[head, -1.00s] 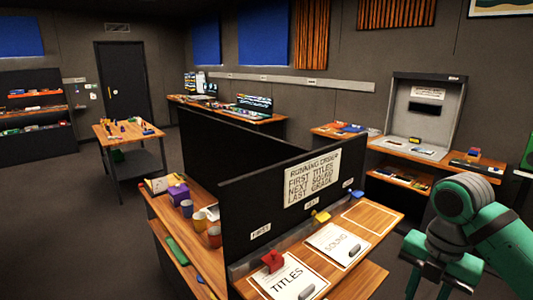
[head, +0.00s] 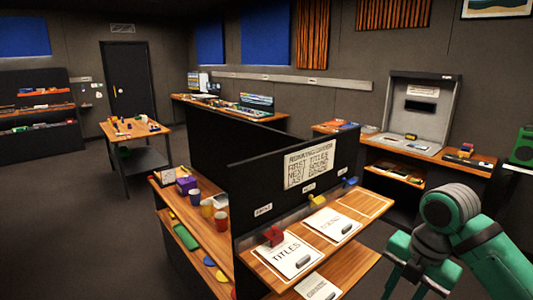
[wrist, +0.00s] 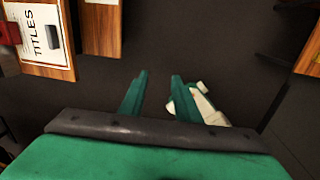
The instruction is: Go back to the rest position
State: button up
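My green arm shows at the lower right of the head view. My gripper (wrist: 158,80) points down over the dark floor in the wrist view. Its two green fingers stand apart with only floor between them, so it is open and empty. In the head view it is partly cut off by the bottom edge. The desk (head: 262,270) with the TITLES sheet (head: 288,256) and SOUND sheet (head: 331,223) lies to its left. The TITLES sheet also shows at the upper left of the wrist view (wrist: 36,36), apart from the fingers.
A black partition (head: 250,222) bears a running order sign (head: 309,165). Red (head: 274,236), yellow (head: 317,201) and blue (head: 348,183) pieces are along its foot. Another sheet (head: 318,287) lies on a lower shelf. A grey booth (head: 450,95) stands at the back right. Floor is clear at left.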

jog(key=w+a+f+m+t+y, duration=0.3)
jog(key=w+a+f+m+t, duration=0.15)
jog(key=a, duration=0.65)
jog(key=w+a+f+m+t+y, duration=0.2)
jog(key=w+a+f+m+t, duration=0.25)
jog(key=a, duration=0.75)
jog(key=w+a+f+m+t+y, duration=0.3)
jog(key=w+a+m+t, duration=0.15)
jog(key=a, duration=0.65)
jog(key=s+f+m+t+h, duration=0.1)
jog(key=s+f+m+h, duration=0.3)
jog(key=s+f+m, duration=0.5)
jog(key=s+f+m+h, duration=0.4)
jog(key=s+f, duration=0.3)
jog(key=s, duration=0.5)
jog(key=d+f+v, duration=0.1)
jog(key=d+v, duration=0.1)
jog(key=v, duration=1)
jog(key=d+f+v, duration=0.1)
jog(key=d+v, duration=0.1)
jog(key=v, duration=1)
jog(key=shift+s+f+n+h, duration=0.2)
jog(key=shift+s+n+h, duration=0.15)
jog(key=shift+s+h, duration=0.1)
jog(key=shift+a, duration=0.1)
